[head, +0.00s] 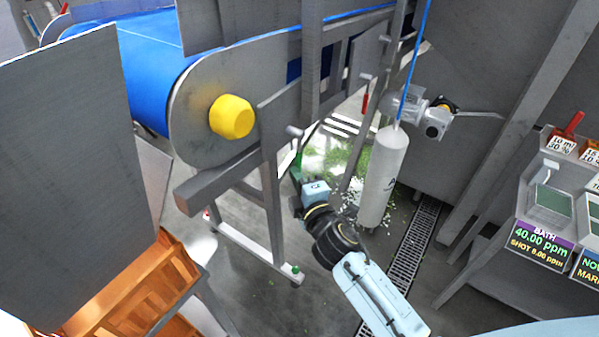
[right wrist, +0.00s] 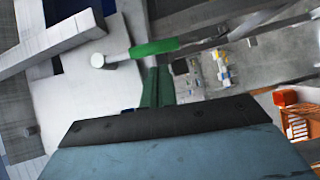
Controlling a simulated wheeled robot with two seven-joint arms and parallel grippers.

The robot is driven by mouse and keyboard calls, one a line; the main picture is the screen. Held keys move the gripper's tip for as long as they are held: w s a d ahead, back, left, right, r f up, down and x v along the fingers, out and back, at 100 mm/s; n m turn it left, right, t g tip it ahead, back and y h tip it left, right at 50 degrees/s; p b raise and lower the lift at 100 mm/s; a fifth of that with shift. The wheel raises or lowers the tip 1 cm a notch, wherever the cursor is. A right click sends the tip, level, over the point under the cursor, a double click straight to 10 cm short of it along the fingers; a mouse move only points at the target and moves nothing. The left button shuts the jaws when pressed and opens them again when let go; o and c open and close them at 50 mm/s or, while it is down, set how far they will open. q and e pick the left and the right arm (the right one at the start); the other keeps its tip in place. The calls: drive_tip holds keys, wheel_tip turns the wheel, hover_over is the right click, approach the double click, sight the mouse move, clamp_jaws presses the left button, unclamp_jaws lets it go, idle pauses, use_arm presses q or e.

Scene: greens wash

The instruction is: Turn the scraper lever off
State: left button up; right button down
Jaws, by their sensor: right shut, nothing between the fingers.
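In the head view my right gripper (head: 298,168) is beside the conveyor leg, below a grey pivot stub (head: 293,131). A second lever with a red grip (head: 365,102) hangs farther back on the frame. Neither lever is labelled in view. My left gripper is not in view.
The blue conveyor (head: 150,75) with a yellow roller cap (head: 231,116) is at left. A white cylinder (head: 383,180) hangs from a blue cord right of my right gripper. An orange crate (head: 135,285) is lower left. A console (head: 545,235) stands at right.

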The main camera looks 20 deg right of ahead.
sight(300, 164)
drive_tip(key=shift+w+d+f, duration=0.1)
drive_tip(key=shift+w+d, duration=0.35)
drive_tip(key=shift+w, duration=0.05)
drive_tip(key=shift+w+d+f+n+t+b, duration=0.3)
drive_tip(key=shift+w+d+n+b, duration=0.15)
drive_tip(key=shift+b, duration=0.75)
drive_tip(key=shift+d+b, duration=0.2)
drive_tip(key=shift+b, duration=0.1)
drive_tip(key=shift+r, duration=0.3)
drive_tip(key=shift+d, duration=0.1)
